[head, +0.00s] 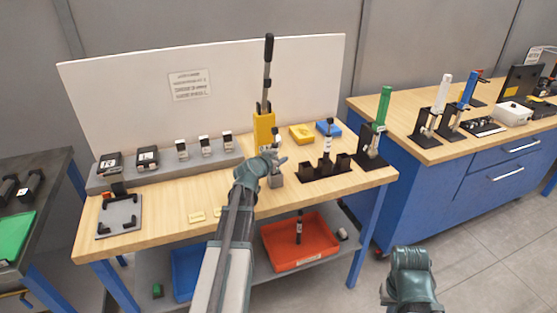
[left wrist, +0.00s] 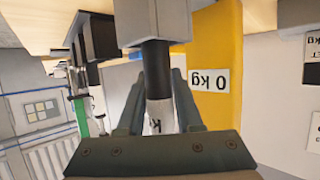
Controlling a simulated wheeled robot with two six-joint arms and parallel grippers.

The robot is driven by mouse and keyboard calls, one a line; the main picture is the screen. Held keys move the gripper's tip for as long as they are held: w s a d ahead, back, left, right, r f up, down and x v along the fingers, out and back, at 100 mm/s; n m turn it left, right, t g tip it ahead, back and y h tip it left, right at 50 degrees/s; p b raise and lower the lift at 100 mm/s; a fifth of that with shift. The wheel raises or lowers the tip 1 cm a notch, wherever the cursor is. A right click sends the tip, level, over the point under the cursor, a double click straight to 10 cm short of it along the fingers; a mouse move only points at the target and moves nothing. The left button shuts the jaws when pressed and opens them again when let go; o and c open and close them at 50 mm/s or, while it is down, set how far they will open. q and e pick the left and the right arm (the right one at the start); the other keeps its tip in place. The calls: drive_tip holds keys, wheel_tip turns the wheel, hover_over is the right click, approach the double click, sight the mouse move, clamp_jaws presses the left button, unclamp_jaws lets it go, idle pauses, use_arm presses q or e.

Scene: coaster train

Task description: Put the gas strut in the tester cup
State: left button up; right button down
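The yellow tester (head: 264,128) stands on the wooden bench, with a black rod and handle above it; its "0 kg" label shows upside down in the left wrist view (left wrist: 209,79). A grey block-like cup (head: 276,181) is at its front and also shows in the left wrist view (left wrist: 150,22). My left gripper (head: 268,163) is around a gas strut (left wrist: 160,116) with a white labelled body and a black end, its fingers seeming closed on it. The strut's black end meets the cup; how deep is hidden. My right gripper (head: 411,262) is low at the right; its fingers are unclear.
A black rack (head: 322,168) with another strut stands right of the tester. A green strut (head: 383,105) stands in a black holder at the bench's right end. A red bin (head: 283,255) is on the shelf below. Small weights sit on the grey step (head: 165,173) at left.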

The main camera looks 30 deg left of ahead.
use_arm(q)
drive_tip(key=o, duration=0.3)
drive_tip(key=shift+r, duration=0.1)
drive_tip(key=shift+s+r+p, duration=0.1)
drive_tip(key=shift+r+p, duration=0.15)
drive_tip(key=shift+p, duration=0.1)
drive_tip(key=a+p+v, duration=0.1)
drive_tip(key=p+v, duration=0.3)
drive_tip(key=v, duration=0.7)
drive_tip(key=shift+s+d, duration=0.4)
drive_tip(key=shift+d, duration=0.05)
